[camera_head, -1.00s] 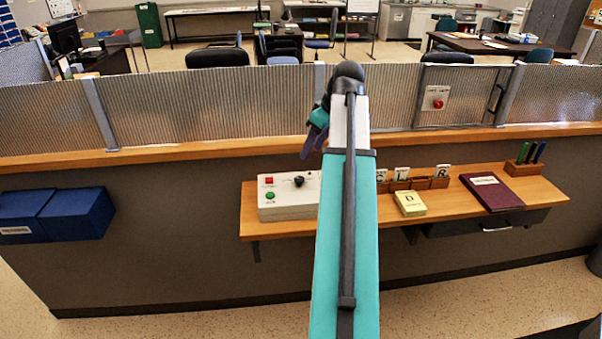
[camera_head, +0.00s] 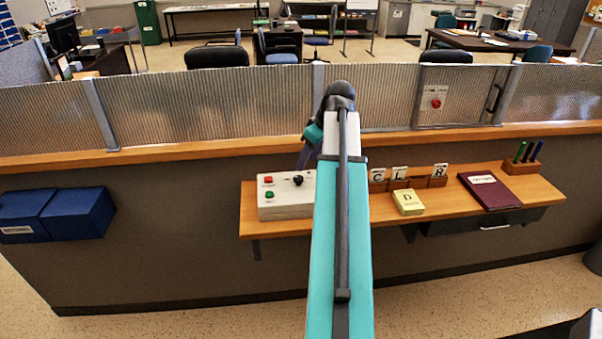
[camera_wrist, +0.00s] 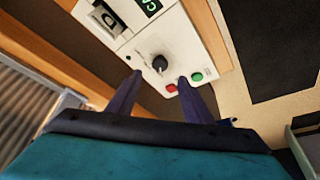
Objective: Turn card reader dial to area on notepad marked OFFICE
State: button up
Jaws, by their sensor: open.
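The card reader (camera_head: 285,206) is a white box on the left part of the wooden shelf, with a red button, a green button and a black dial (camera_head: 298,181) on top. In the wrist view the card reader (camera_wrist: 205,30) shows a slot and part of a green display, and its dial (camera_wrist: 159,63) lies ahead of the fingers. My gripper (camera_wrist: 158,78) is open and empty, with its fingertips apart from the dial. A yellow notepad (camera_head: 408,202) marked D lies on the shelf, right of my arm. I cannot read OFFICE on it.
Card holders (camera_head: 438,178) with letter cards stand behind the notepad. A maroon book (camera_head: 490,190) and a pen holder (camera_head: 521,166) are further right. A ribbed screen (camera_head: 220,105) rises behind the counter ledge. Blue boxes (camera_head: 77,213) are at left.

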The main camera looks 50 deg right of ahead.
aim_at(299, 178)
jog(key=shift+p+x, duration=1.05)
jog(key=shift+x, duration=3.1)
jog(key=c, duration=1.1)
